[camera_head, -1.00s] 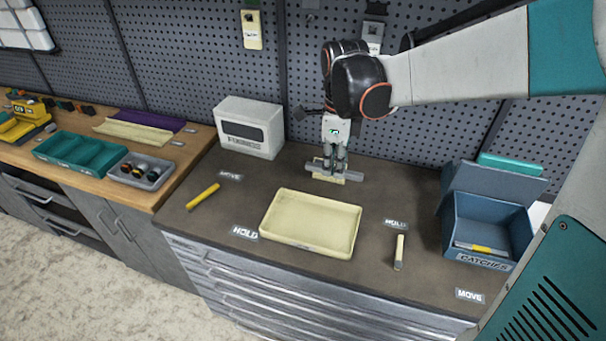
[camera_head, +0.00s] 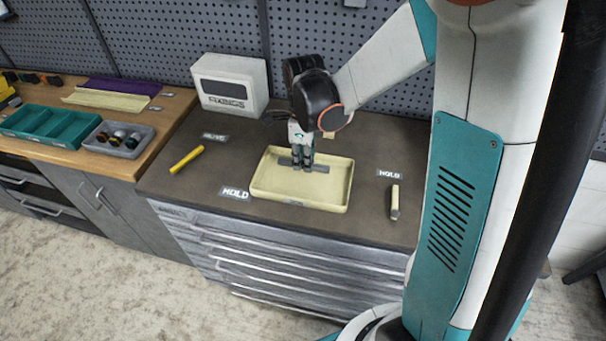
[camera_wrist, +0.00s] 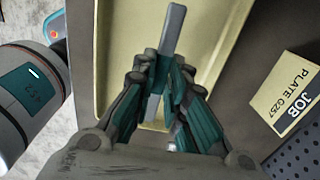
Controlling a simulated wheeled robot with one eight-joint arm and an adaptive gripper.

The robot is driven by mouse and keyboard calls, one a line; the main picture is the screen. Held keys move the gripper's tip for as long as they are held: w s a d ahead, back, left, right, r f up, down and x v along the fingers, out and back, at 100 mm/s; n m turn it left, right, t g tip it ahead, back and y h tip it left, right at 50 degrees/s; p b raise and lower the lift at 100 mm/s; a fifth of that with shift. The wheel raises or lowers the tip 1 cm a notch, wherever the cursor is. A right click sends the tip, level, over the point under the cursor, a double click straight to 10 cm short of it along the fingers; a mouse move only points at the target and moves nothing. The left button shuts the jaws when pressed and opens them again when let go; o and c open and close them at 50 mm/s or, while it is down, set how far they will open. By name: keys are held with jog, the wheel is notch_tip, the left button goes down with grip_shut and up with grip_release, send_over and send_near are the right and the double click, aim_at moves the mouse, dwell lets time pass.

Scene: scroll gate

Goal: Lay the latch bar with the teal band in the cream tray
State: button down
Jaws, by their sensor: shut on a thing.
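The cream tray (camera_head: 335,185) lies on the dark bench top, and its inside shows in the wrist view (camera_wrist: 118,40). My gripper (camera_head: 302,165) is over the tray, shut on a grey latch bar (camera_head: 318,169). In the wrist view the bar (camera_wrist: 173,30) runs lengthwise between the teal-padded fingers (camera_wrist: 160,75), sticking out on both sides.
A yellow bar (camera_head: 186,159) lies left of the tray by a label. A cream-and-grey bar (camera_head: 395,203) lies to the right by a HOLD label (camera_head: 389,174). A white box (camera_head: 230,85) stands at the back. A cream job plate (camera_wrist: 288,95) is beyond the tray.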

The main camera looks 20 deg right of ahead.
aim_at(304, 180)
jog(key=shift+f+b, duration=0.65)
jog(key=shift+f, duration=1.85)
jog(key=shift+f, duration=0.15)
jog(key=c, duration=1.6)
grip_release()
